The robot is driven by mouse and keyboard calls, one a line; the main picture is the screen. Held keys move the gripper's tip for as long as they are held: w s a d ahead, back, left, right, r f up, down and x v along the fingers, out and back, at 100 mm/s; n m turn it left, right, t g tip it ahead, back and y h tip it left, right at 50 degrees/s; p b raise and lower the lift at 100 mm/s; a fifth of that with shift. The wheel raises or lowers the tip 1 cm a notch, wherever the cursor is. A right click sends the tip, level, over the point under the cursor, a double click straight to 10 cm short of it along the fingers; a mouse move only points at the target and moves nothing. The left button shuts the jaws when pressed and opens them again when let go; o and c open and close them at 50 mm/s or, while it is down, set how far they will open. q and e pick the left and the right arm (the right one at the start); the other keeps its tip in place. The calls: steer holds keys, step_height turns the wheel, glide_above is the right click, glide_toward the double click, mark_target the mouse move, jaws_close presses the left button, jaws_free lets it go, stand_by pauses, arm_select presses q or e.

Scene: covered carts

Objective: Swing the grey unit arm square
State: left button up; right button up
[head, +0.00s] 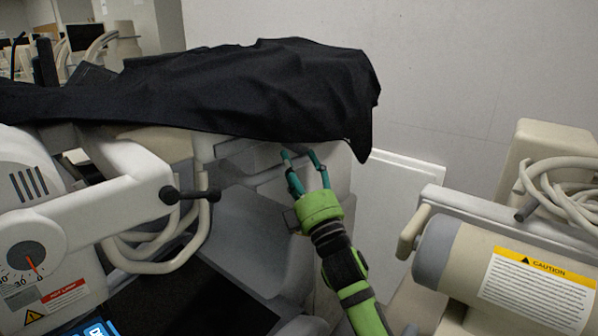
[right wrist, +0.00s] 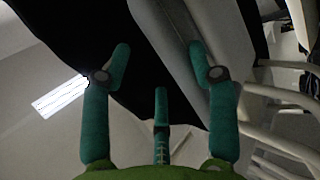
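A light grey unit (head: 45,225) with a dial and a vented head stands at the left in the head view. Its pale arm (head: 125,185) reaches right, angled, and ends near a black knob handle (head: 190,194). I cannot tell for sure that this is the arm the task names. My right gripper (head: 303,155), green with teal fingers, is at the cart front under the black cloth's edge, right of and apart from that knob. In the right wrist view its fingers (right wrist: 160,70) are spread with nothing between them. My left gripper is out of view.
A black cloth (head: 230,90) covers the cart top and hangs down at its right end. A beige unit (head: 500,270) with a caution label and coiled hose (head: 565,190) stands at the right. Pale tubes (head: 165,255) curve below the left arm. A wall closes the back.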

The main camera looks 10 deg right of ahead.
steer(key=v, duration=1.2)
steer(key=shift+w, duration=0.1)
